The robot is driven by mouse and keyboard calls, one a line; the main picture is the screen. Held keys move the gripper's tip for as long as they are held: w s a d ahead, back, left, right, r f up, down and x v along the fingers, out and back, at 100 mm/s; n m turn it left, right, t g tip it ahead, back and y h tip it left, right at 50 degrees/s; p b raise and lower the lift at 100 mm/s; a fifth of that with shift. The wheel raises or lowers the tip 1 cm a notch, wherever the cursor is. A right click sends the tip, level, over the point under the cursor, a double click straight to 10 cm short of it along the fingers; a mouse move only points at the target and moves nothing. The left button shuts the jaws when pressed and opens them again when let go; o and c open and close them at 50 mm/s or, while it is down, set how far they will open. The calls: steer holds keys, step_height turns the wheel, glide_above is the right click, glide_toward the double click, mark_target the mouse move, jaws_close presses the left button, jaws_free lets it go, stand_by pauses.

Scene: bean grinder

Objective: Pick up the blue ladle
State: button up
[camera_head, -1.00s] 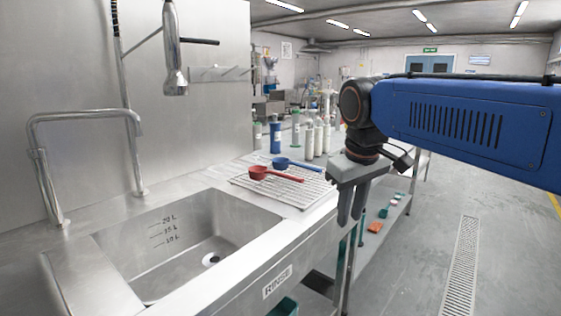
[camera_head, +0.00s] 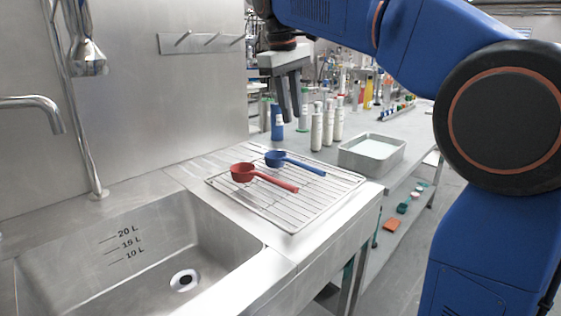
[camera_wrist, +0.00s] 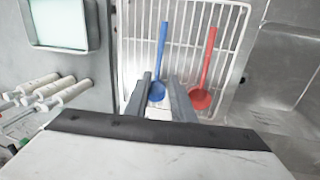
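The blue ladle (camera_head: 295,163) lies on a wire rack (camera_head: 328,193), its cup toward the back left and its handle pointing right. A red ladle (camera_head: 262,177) lies beside it on the same rack, nearer the sink. My gripper (camera_head: 292,118) hangs above the far part of the rack, pointing down, with its fingers apart and nothing between them. In the wrist view the blue ladle (camera_wrist: 161,58) shows between and beyond the fingertips (camera_wrist: 160,78), with its cup close to the left finger. The red ladle (camera_wrist: 208,62) is to the right of the right finger there.
A steel sink (camera_head: 150,255) is at the front left, with a faucet (camera_head: 85,150) beside it. White bottles (camera_head: 322,127) and a blue bottle (camera_head: 277,124) stand behind the rack. A metal tray (camera_head: 372,152) stands to the right of the bottles.

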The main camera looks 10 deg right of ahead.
glide_above(298, 164)
steer(key=f, duration=1)
steer(key=shift+a+f, duration=0.3)
steer(key=shift+a, duration=0.1)
steer(key=shift+w+d+f, duration=0.15)
steer(key=shift+d+f, duration=0.05)
steer(key=shift+f, duration=0.85)
steer(key=shift+w+d+f, duration=0.15)
steer(key=shift+w+f, duration=0.05)
steer(key=shift+f, duration=0.8)
steer(key=shift+w+d+f, duration=0.15)
steer(key=shift+d+f, duration=0.05)
steer(key=shift+f, duration=0.85)
jaws_close()
